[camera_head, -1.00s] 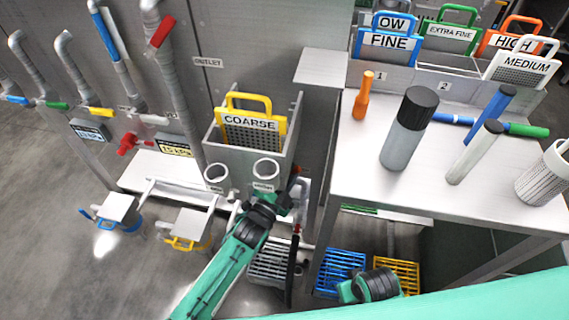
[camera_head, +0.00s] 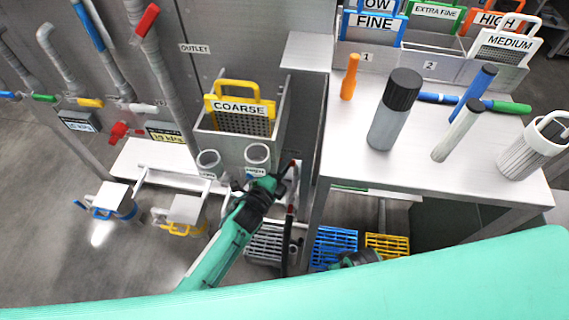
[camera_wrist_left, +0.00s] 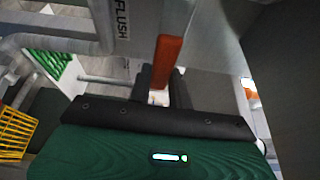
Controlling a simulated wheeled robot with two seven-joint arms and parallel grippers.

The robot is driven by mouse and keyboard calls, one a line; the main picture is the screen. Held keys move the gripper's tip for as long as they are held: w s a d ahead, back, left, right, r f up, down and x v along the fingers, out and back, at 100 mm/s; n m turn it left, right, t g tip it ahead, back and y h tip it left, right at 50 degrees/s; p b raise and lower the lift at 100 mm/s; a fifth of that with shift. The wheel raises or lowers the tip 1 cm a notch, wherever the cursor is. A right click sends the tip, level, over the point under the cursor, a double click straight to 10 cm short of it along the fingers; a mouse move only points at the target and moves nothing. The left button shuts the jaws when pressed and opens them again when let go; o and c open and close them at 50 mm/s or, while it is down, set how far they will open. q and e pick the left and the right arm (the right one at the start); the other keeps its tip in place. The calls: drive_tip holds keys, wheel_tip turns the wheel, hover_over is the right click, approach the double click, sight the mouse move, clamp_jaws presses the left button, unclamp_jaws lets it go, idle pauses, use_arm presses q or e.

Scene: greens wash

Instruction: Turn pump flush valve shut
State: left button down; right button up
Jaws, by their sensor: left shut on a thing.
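The flush valve's red-orange handle (camera_wrist_left: 168,58) stands up between the dark fingers of my left gripper (camera_wrist_left: 163,86) in the left wrist view. The gripper is shut on it. A plate marked FLUSH (camera_wrist_left: 122,22) is just to the left of the handle. In the head view my left gripper (camera_head: 286,184) is low beside the coarse-screen box, and a small red bit of the handle (camera_head: 294,163) shows by its tip. The valve body is mostly hidden. My right gripper's fingers are not visible.
The steel table (camera_head: 335,145) at right holds an orange tool (camera_head: 350,77), a black-capped bottle (camera_head: 394,110) and labelled screens. The coarse-screen box (camera_head: 270,152) is left of it. Blue (camera_head: 335,245) and yellow (camera_head: 388,244) crates sit below. A red valve lever (camera_head: 120,131) is on the wall.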

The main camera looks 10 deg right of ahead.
use_arm(q)
drive_tip(key=shift+f, duration=0.1)
drive_tip(key=c, duration=1.3)
unclamp_jaws()
drive_tip(key=shift+s, duration=0.1)
drive_tip(key=v, duration=1.3)
drive_tip(key=shift+s+a, duration=0.2)
drive_tip(key=shift+s, duration=0.1)
